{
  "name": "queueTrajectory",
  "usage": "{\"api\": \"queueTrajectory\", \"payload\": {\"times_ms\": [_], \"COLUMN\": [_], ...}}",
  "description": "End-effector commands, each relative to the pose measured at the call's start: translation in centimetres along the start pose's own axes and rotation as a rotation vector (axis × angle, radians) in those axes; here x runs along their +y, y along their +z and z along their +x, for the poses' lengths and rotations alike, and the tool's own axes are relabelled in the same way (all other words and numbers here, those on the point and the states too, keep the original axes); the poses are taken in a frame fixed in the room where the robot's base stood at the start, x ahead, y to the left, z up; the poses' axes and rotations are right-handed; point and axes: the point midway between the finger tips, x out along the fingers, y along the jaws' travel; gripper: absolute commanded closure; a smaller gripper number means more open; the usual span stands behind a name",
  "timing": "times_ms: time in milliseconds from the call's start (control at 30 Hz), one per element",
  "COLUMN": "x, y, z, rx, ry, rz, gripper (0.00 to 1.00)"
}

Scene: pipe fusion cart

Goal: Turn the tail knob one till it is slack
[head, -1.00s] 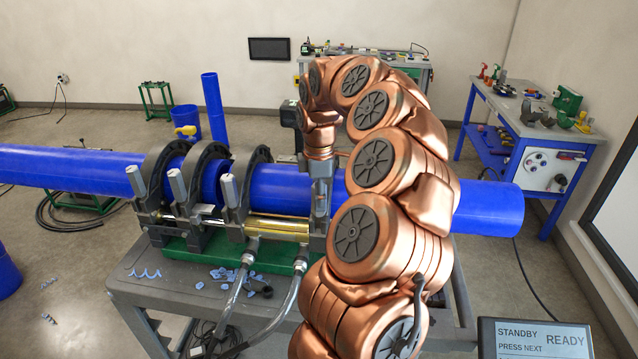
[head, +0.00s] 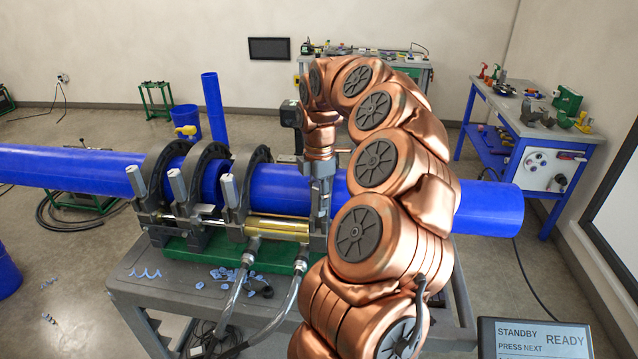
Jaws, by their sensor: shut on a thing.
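The clamp machine holds a long blue pipe (head: 275,190) in black ring clamps (head: 250,165). Silver upright knobs stand at the front of the clamps; three show clearly, at the left (head: 136,181), the middle (head: 177,184) and the right (head: 229,190). My gripper (head: 319,208) points down at the right end of the machine, in front of the pipe. It is shut on the tail knob there, which is mostly hidden by the fingers. My copper arm covers the pipe to the right of it.
Two grey hoses (head: 288,300) run down from the gold cylinder (head: 277,229). Blue shavings (head: 232,275) lie on the grey cart top (head: 190,300). A display (head: 535,338) reading READY is at the lower right. A blue workbench (head: 530,125) stands behind right.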

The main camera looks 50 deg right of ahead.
Motion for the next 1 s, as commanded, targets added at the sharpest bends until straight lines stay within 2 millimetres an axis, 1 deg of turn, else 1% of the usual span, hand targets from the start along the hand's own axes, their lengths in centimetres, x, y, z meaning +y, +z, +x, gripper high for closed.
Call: {"api": "queueTrajectory", "payload": {"times_ms": [100,200,533,800,1000], "x": [-0.02,-0.03,-0.04,-0.04,-0.05], "y": [-0.06,-0.05,-0.05,-0.05,-0.04], "z": [0.03,0.04,0.04,0.05,0.05], "rx": [0.002,0.002,0.001,0.000,0.001], "ry": [-0.001,-0.001,-0.001,-0.002,-0.002], "rz": [-0.097,-0.148,-0.173,-0.377,-0.423], "gripper": [1.00,1.00,1.00,1.00,1.00]}}
